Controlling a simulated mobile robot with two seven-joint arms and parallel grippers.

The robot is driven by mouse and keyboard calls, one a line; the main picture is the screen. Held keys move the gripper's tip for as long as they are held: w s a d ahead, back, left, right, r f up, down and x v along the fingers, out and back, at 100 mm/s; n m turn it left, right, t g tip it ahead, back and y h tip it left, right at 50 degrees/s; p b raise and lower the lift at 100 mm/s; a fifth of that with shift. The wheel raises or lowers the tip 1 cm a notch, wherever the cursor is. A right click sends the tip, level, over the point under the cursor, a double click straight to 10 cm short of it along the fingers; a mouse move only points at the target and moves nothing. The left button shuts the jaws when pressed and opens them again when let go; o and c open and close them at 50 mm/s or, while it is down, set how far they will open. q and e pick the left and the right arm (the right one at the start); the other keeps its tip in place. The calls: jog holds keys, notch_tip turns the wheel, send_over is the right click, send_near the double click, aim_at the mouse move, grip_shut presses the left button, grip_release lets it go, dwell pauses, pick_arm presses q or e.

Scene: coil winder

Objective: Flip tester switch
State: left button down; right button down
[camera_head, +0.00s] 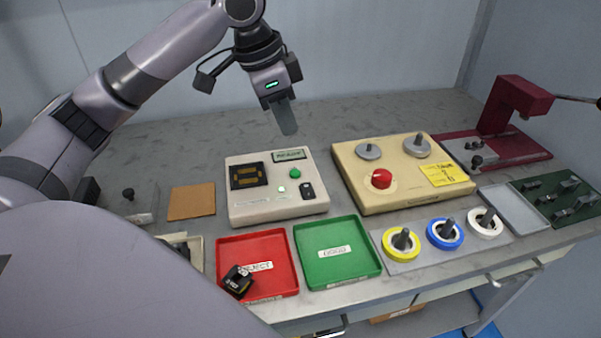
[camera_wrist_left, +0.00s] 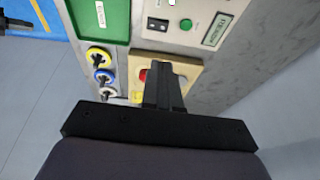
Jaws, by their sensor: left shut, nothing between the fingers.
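The tester (camera_head: 276,188) is a beige box on the bench with a small display, a dark socket at its left, a green button or lamp (camera_head: 295,173), and a black rocker switch (camera_head: 307,191) at its right. In the left wrist view the switch (camera_wrist_left: 158,24) and the green lamp (camera_wrist_left: 186,24) show near the top. My left gripper (camera_head: 288,128) is shut and empty, pointing down above and behind the tester, apart from it. Its closed fingers (camera_wrist_left: 164,82) also show in the left wrist view. My right gripper is not in view.
A red tray (camera_head: 283,268) holding a black part (camera_head: 237,281) and an empty green tray (camera_head: 337,266) lie in front of the tester. A beige winder box (camera_head: 400,196) with a red knob stands to its right. Yellow, blue and white spools (camera_head: 444,233) lie at the front right.

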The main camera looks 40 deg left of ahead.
pick_arm(q)
jog(key=b, duration=0.2)
send_near(305, 186)
jog(key=x, duration=0.6)
jog(key=shift+w+d+f, duration=0.1)
jog(key=shift+w+f, duration=0.05)
jog(key=shift+f, duration=0.05)
